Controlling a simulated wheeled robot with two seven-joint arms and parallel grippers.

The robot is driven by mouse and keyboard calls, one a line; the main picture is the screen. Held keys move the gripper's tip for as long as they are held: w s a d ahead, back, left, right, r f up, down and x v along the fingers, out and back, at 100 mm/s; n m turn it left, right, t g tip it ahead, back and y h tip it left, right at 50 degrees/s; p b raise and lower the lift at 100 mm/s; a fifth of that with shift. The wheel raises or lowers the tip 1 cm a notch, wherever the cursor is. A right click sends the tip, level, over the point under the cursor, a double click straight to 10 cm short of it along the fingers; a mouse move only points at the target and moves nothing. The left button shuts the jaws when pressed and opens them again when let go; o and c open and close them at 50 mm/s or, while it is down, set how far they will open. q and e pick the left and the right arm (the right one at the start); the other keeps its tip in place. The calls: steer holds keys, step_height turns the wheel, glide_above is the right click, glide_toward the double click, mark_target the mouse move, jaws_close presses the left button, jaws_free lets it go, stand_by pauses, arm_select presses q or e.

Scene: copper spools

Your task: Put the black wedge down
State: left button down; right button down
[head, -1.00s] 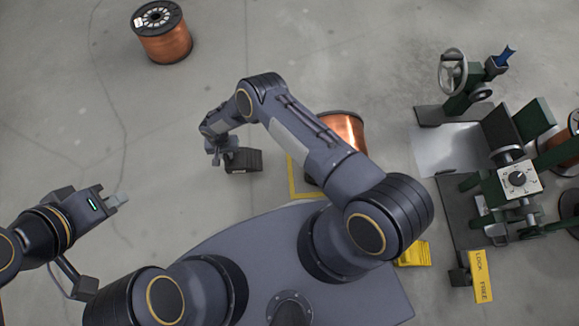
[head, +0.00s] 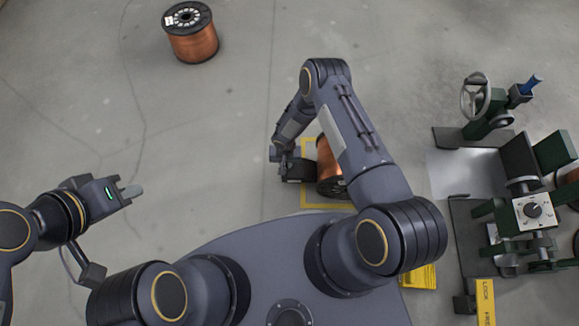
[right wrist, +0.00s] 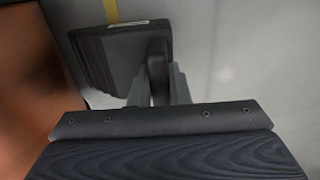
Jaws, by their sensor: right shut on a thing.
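My right gripper (right wrist: 163,88) is shut on the upright tab of the black wedge (right wrist: 115,55). In the head view the black wedge (head: 298,169) is just left of a copper spool (head: 325,160), inside or over the yellow floor outline (head: 306,142). The spool is partly hidden by my right arm. In the right wrist view its copper side (right wrist: 30,85) is close on the left. I cannot tell whether the wedge touches the spool or the floor. My left gripper (head: 132,191) is over bare floor at the left, apart from everything; its finger gap is not clear.
Another copper spool (head: 192,38) stands upright at the back left. A green machine with a handwheel (head: 476,97) and a dial box (head: 533,211) takes up the right side. A yellow block (head: 420,277) is beside my base.

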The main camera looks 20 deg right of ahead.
mark_target(300, 167)
steer(key=f, duration=0.1)
steer(key=d+f+b, duration=0.1)
steer(key=shift+s+d+f+b, duration=0.2)
steer(key=shift+s+f+b, duration=0.05)
steer(key=shift+f+b, duration=0.15)
steer(key=shift+w+f, duration=0.1)
steer(key=shift+f, duration=0.2)
steer(key=shift+f, duration=0.2)
steer(key=c, duration=1.4)
jaws_free()
steer(key=shift+o, duration=0.2)
